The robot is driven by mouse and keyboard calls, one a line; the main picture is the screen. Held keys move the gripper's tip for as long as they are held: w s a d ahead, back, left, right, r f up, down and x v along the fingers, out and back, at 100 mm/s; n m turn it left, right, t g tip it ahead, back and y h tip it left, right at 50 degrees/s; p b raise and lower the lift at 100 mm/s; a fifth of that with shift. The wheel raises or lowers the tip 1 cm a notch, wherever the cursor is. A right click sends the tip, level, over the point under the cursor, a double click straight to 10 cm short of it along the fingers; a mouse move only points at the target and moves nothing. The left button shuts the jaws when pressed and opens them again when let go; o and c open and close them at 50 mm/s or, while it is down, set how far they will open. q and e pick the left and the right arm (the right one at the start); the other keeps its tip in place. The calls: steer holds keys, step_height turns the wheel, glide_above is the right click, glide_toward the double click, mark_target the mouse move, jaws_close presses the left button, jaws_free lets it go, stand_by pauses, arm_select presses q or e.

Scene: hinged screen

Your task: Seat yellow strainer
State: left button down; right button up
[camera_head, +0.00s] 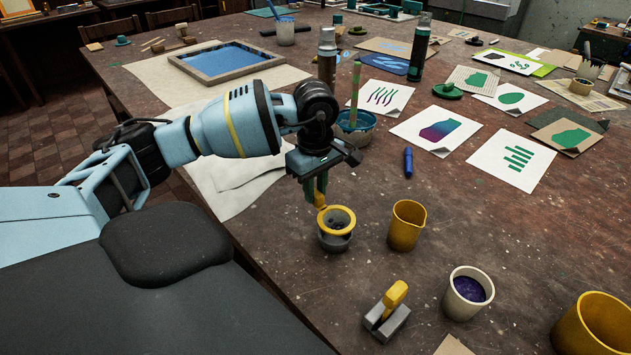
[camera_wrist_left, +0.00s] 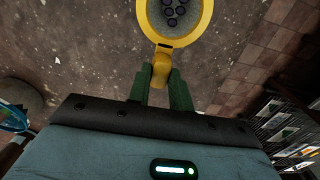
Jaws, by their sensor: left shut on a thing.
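My left gripper (camera_head: 319,196) points down, its green fingers shut on the short yellow handle of the strainer (camera_head: 350,215). The strainer has a yellow ring and a grey bowl with dark holes. In the left wrist view the strainer (camera_wrist_left: 206,22) extends ahead of the fingers (camera_wrist_left: 160,84), its ring cut off by the top edge. In the head view a grey rounded body shows under the ring; I cannot tell whether it is all the strainer's bowl or partly a separate support, or whether it touches the table. My right gripper is not in view.
A yellow pouring cup (camera_head: 404,232) stands right of the strainer. A white cup (camera_head: 462,306) with purple contents, a yellow-handled grey block (camera_head: 388,318) and a large yellow container (camera_head: 580,335) stand nearer. A teal-rimmed bowl (camera_head: 350,134) stands behind. A blue marker (camera_head: 408,162) lies beyond.

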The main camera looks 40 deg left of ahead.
arm_select(q)
steer(key=shift+f, duration=0.15)
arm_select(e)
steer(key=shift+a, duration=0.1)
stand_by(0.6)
